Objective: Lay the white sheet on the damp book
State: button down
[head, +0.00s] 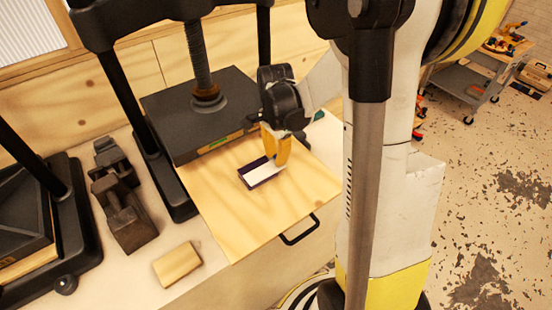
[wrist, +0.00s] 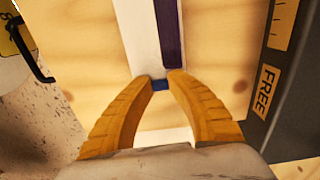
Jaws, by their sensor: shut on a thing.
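The white sheet (head: 262,174) is at my gripper (head: 276,163), over a dark purple book (head: 245,180) on the wooden board. My yellow fingers are closed on a small blue piece (wrist: 160,85) at the sheet; white also shows between the fingers. I cannot tell whether the sheet touches the book.
The pale wooden board (head: 235,225) has a black handle (head: 300,230) at its front. A black press plate (head: 200,110) with a screw stands close behind; its side (wrist: 285,70) shows in the wrist view. A wooden block (head: 177,265) and dark metal tool (head: 124,200) lie left.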

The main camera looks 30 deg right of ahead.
jog(key=shift+f, duration=0.1)
jog(key=shift+f, duration=0.15)
jog(key=c, duration=1.4)
grip_release()
jog(key=shift+o, duration=0.2)
notch_tip(320, 180, up, 12)
jog(key=p, duration=0.3)
jog(key=s+a+r+n+t, duration=0.3)
jog(key=s+a+n, duration=0.2)
jog(key=n, duration=0.3)
jog(key=s+a+r+n+t, duration=0.3)
jog(key=s+a+n, duration=0.3)
jog(key=a+n, duration=0.2)
jog(key=shift+a+r+n+t, duration=0.25)
jog(key=shift+r+n+t, duration=0.05)
jog(key=shift+n+t, duration=0.35)
